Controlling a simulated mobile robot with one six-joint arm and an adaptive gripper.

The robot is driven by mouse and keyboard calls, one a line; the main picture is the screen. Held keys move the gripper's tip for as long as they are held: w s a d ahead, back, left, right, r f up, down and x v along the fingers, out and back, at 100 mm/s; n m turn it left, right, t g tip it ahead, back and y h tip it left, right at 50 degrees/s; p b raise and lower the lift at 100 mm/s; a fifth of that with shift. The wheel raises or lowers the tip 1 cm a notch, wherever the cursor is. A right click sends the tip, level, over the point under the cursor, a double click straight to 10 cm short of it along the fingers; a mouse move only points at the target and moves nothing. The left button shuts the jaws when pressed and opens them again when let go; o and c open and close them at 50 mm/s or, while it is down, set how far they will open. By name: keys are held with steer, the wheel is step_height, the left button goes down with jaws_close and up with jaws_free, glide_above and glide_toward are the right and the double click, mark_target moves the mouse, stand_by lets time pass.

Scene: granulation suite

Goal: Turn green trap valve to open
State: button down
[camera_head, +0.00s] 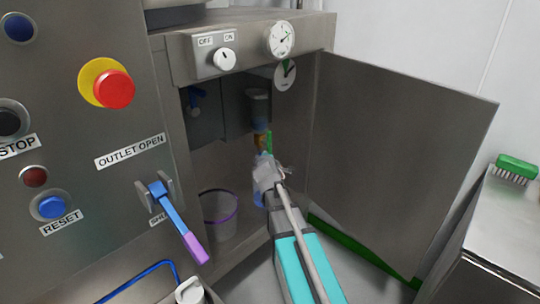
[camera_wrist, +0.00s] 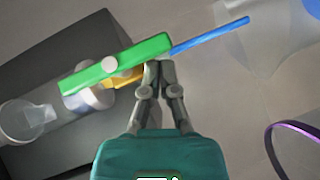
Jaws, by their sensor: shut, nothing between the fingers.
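The green trap valve handle (camera_wrist: 115,63) is a long flat bar with a round pivot, lying slantwise in the wrist view. It sits over a brass-coloured body (camera_wrist: 128,77) on a pipe with a clear bowl (camera_wrist: 26,117). My gripper (camera_wrist: 159,66) is shut and empty, its tips close by the handle's right end; I cannot tell whether they touch it. In the head view my gripper (camera_head: 266,163) reaches into the open cabinet, just below the brass-coloured valve body (camera_head: 260,141). The handle is mostly hidden there.
A thin blue rod (camera_wrist: 210,36) extends beyond the handle's right end. A bucket with a purple rim (camera_head: 220,212) stands on the cabinet floor, left of my arm. The cabinet door (camera_head: 400,150) is swung open on the right. A blue lever with a purple grip (camera_head: 178,222) juts from the left panel.

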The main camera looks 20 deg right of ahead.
steer(key=shift+a, duration=0.1)
stand_by(0.3)
steer(key=s+a, duration=0.6)
steer(key=s, duration=0.5)
steer(key=shift+s+a, duration=0.15)
steer(key=shift+a, duration=0.15)
steer(key=shift+r, duration=0.15)
